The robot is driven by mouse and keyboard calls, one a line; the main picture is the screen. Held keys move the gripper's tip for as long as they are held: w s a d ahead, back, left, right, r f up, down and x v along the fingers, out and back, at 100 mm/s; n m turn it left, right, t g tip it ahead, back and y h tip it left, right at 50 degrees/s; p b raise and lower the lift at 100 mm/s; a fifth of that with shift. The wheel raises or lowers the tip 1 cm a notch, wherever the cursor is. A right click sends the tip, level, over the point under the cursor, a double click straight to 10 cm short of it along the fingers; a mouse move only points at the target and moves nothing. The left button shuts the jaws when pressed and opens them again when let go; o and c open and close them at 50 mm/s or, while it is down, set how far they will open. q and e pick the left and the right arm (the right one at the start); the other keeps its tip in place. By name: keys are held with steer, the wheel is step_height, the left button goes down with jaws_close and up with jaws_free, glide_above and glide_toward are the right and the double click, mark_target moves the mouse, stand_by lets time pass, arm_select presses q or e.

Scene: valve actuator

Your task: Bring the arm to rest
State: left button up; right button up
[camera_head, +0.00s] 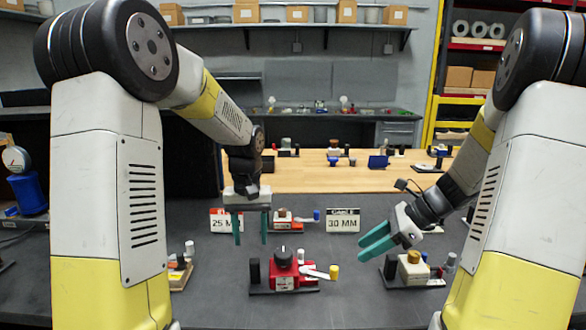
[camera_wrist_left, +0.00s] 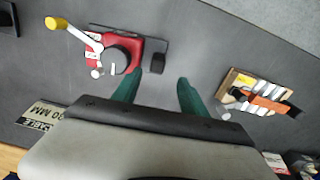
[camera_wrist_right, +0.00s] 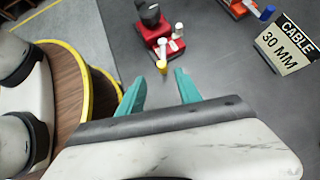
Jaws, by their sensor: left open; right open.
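My left gripper (camera_head: 250,226) hangs over the dark table with its teal fingers apart and nothing between them. In the left wrist view its fingers (camera_wrist_left: 157,92) are also spread over bare table. My right gripper (camera_head: 370,246) is tilted, its teal fingers open and empty, above the table to the right of the red valve actuator. The right wrist view also shows its open fingers (camera_wrist_right: 159,92). The red valve actuator (camera_head: 284,276), with a white lever tipped in yellow, stands on a dark base at the table's front middle, apart from both grippers.
A valve unit with a beige block (camera_head: 412,270) stands at right, close to my right gripper. An orange-and-white unit (camera_head: 180,273) is at left. Signs reading "25 M" (camera_head: 226,220) and "30 MM" (camera_head: 343,220) stand behind, with a smaller red unit (camera_head: 283,220) between them.

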arm_select(q)
steer(key=s+a+r+t+h, duration=0.1)
steer(key=s+r+t, duration=0.2)
steer(key=s+r, duration=0.3)
steer(key=s+a+r+m+t+h, duration=0.1)
steer(key=s+r, duration=0.5)
steer(key=s, duration=0.8)
steer(key=shift+a+r+t, duration=0.35)
steer(key=shift+a+t, duration=0.35)
steer(key=shift+t, duration=0.4)
arm_select(e)
steer(key=s+a+r+n+t+h, duration=0.2)
steer(key=s+r+n+h, duration=0.1)
steer(key=s+r+n, duration=0.3)
steer(key=s+a+r+n+t+h, duration=0.2)
steer(key=s+r+n, duration=0.5)
steer(key=n, duration=0.8)
steer(key=s+h, duration=0.1)
steer(key=s, duration=0.2)
steer(key=shift+r+h, duration=0.25)
steer(key=shift+h, duration=0.05)
